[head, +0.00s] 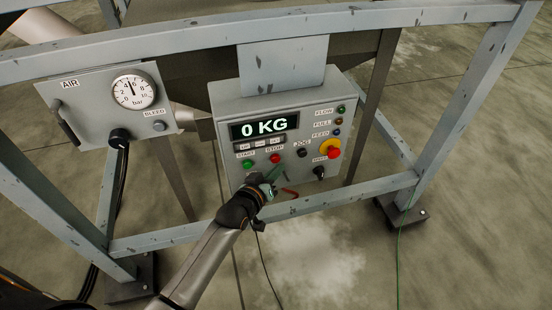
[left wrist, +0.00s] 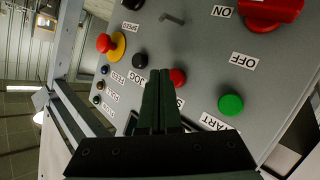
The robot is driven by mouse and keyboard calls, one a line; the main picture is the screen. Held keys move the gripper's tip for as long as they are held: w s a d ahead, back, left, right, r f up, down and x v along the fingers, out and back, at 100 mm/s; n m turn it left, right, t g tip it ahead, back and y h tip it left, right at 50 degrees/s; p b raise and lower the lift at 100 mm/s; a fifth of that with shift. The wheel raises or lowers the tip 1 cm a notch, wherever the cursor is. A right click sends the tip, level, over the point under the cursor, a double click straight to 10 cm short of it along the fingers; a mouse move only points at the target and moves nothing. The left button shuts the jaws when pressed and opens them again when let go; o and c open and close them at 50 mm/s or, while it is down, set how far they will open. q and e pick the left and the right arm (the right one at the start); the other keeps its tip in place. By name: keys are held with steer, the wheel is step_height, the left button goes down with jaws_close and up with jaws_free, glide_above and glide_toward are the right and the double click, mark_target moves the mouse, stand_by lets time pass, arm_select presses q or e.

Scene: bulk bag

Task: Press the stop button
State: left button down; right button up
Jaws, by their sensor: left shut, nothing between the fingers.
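The control box (head: 232,170) hangs on the grey frame, its display reading 0 KG. The red STOP button (head: 275,158) sits below the display, right of the green START button (head: 248,164). My left gripper (head: 280,170) is shut and empty, its fingertips just below the STOP button in the head view. In the left wrist view the shut fingers (left wrist: 160,74) point at the panel and their tips overlap the edge of the red STOP button (left wrist: 178,77). I cannot tell whether they touch it. The STOP label is partly hidden by the fingers. My right gripper is not in view.
A red mushroom button on a yellow ring (head: 333,152) and black JOG (head: 302,152) and SPEED (head: 319,172) controls are to the right. A red ON/OFF handle (left wrist: 270,12) is lower on the panel. An air gauge panel (head: 90,110) stands left. Frame bars surround the box.

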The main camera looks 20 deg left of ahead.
arm_select(q)
steer(key=s+d+p, duration=0.1)
steer(key=s, duration=0.1)
steer(key=s+d+p, duration=0.1)
steer(key=s+d, duration=0.1)
steer(key=shift+s+p, duration=0.1)
steer(key=shift+p, duration=0.25)
steer(key=shift+f, duration=0.1)
stand_by(0.5)
steer(key=shift+s, duration=0.1)
steer(key=s+a+f+m+g, duration=0.1)
steer(key=s+f+m+g, duration=0.1)
steer(key=s, duration=0.8)
steer(key=s+a+f+m+g, duration=0.2)
steer(key=s+f, duration=0.5)
steer(key=s, duration=0.4)
steer(key=shift+s+m+g, duration=0.25)
steer(key=shift+m+g, duration=0.25)
steer(key=shift+m, duration=0.4)
steer(key=shift+f, duration=0.1)
